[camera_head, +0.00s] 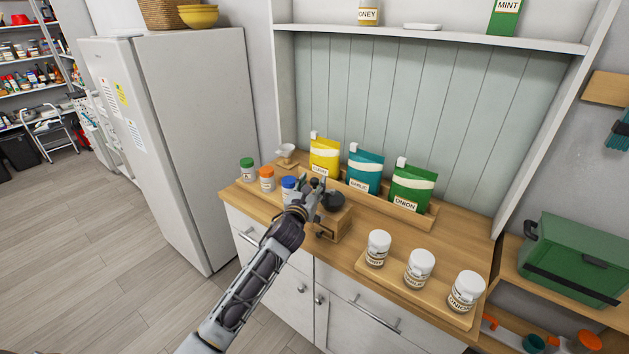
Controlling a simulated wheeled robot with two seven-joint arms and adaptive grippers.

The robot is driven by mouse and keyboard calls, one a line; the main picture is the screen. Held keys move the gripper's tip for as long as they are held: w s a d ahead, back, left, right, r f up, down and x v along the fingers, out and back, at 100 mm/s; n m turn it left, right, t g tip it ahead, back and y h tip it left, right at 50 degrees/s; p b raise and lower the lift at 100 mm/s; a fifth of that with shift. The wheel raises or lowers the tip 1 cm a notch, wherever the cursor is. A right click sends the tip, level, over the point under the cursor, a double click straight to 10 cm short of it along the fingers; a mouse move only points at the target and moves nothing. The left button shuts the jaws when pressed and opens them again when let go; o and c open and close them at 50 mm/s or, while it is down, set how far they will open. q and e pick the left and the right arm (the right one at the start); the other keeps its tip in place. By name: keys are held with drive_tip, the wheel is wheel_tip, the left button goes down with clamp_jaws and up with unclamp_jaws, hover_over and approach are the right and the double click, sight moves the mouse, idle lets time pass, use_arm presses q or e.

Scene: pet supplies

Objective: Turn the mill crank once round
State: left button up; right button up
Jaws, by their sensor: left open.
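The mill (332,222) is a wooden box with a dark rounded top, standing on the wooden counter near its front edge. My left arm comes up from the bottom, and my left gripper (313,186) is open just over the left part of the mill. The gripper hides much of the mill's top. I cannot make out the crank clearly, nor tell whether the fingers are around it or touching it. My right gripper is not in view.
Yellow, teal and green pouches (411,188) stand in a wooden rack behind the mill. Small jars with green, orange and blue caps (267,179) stand to its left. White-lidded jars (419,268) stand on a tray (393,287) to its right. A white scoop-like item (287,151) sits at the back left.

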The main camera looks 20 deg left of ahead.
use_arm(q)
drive_tip(key=shift+w, duration=1.2)
drive_tip(key=shift+c, duration=0.5)
clamp_jaws()
